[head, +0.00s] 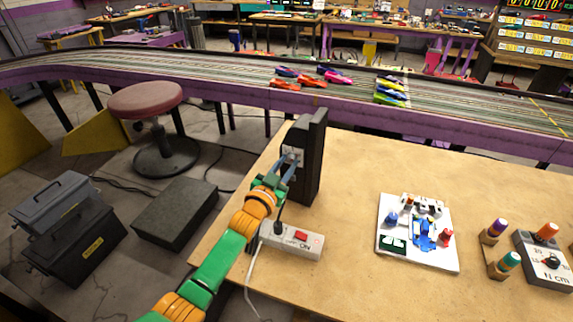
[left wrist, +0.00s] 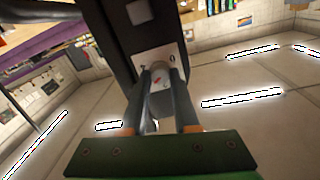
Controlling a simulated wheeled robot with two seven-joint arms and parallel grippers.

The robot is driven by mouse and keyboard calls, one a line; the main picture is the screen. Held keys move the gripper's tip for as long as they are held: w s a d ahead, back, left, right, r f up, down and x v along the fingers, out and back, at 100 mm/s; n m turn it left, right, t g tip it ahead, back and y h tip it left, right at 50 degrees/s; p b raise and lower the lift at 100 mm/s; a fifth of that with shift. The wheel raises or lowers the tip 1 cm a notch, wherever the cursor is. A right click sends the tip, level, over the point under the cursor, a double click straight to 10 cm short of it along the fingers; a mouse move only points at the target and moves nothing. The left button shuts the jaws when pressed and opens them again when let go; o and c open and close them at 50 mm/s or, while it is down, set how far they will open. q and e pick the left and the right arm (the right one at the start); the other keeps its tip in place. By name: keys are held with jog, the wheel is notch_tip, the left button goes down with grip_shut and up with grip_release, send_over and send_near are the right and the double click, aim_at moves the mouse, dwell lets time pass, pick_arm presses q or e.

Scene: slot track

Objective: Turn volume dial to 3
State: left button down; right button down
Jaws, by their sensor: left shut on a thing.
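A dark upright box (head: 306,160) stands on the wooden table near its left back corner. A light control plate is on its left-facing side, and a small knob sits there, mostly covered by my fingers. My left gripper (head: 286,170) reaches up to this plate and is shut on the knob. In the left wrist view, the two fingers (left wrist: 163,82) close around the volume dial (left wrist: 156,84), and a white plate with a "0" mark (left wrist: 168,60) shows behind it. The dial's exact setting cannot be read. My right gripper is not in view.
A white power strip (head: 292,240) with a red switch lies just in front of the box, with a plug and cable. A white board with car parts (head: 394,255), several colored-top containers (head: 508,263) and a dark gauge box (head: 548,272) are to the right. The table (head: 345,285) between is clear.

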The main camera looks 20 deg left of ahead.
pick_arm(q)
jog(key=shift+m, duration=0.3)
dwell(0.4)
jog(key=c, duration=0.7)
grip_release()
jog(key=shift+o, duration=0.2)
jog(key=s, duration=0.7)
jog(key=shift+a+p, duration=0.4)
jog(key=shift+p, duration=0.05)
